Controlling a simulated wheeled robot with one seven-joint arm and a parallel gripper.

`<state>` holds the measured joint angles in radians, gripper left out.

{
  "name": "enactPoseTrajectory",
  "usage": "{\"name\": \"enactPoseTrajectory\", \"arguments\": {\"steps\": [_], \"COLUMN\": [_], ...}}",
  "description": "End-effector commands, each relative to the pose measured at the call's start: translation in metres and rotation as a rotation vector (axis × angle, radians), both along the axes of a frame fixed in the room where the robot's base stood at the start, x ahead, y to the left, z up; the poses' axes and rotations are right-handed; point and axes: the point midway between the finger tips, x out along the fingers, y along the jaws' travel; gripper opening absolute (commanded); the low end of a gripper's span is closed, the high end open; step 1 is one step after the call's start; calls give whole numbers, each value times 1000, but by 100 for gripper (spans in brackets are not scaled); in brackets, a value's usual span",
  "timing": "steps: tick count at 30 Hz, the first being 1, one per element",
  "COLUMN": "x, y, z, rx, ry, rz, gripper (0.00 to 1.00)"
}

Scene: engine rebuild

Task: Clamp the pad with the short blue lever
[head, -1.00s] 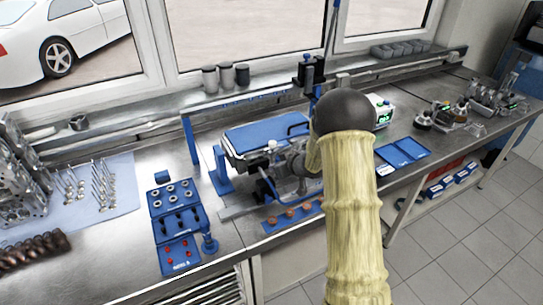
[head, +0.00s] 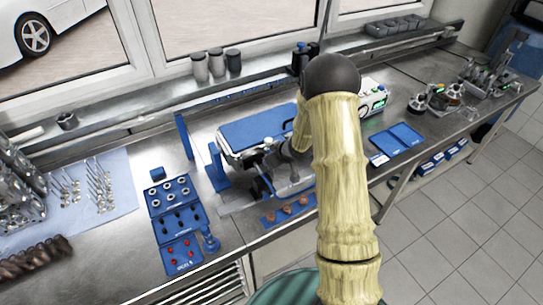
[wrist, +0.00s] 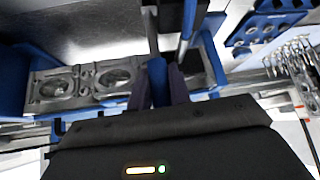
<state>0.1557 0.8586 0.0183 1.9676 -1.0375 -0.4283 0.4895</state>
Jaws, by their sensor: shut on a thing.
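In the wrist view my gripper (wrist: 159,95) is shut on a short blue lever (wrist: 157,70), which stands between its dark fingers. A longer blue bar (wrist: 187,28) runs beside it to the right. Metal parts with round bores (wrist: 75,86) lie to the left of the fingers. In the head view the blue-topped machine (head: 258,130) stands on the bench, and my arm hides its right side. My fingertips and the lever cannot be made out there. I cannot tell which part is the pad, or whether it is clamped.
A blue tray (head: 165,211) with rings and small parts lies left of the machine. A blue strip with copper-coloured pieces (head: 287,213) lies at its front. A flat blue tray (head: 400,138) and a box with a green display (head: 373,98) are to the right.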

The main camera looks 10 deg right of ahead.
Motion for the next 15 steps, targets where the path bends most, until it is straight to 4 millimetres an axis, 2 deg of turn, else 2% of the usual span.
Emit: {"name": "enactPoseTrajectory", "arguments": {"steps": [7,8,11,15], "x": [1,1,1,1], "y": [1,1,1,1], "z": [0,0,0,0], "rx": [0,0,0,0], "ry": [-2,-2,-2,-2], "rz": [2,2,2,1], "gripper": [0,21,41,41]}}
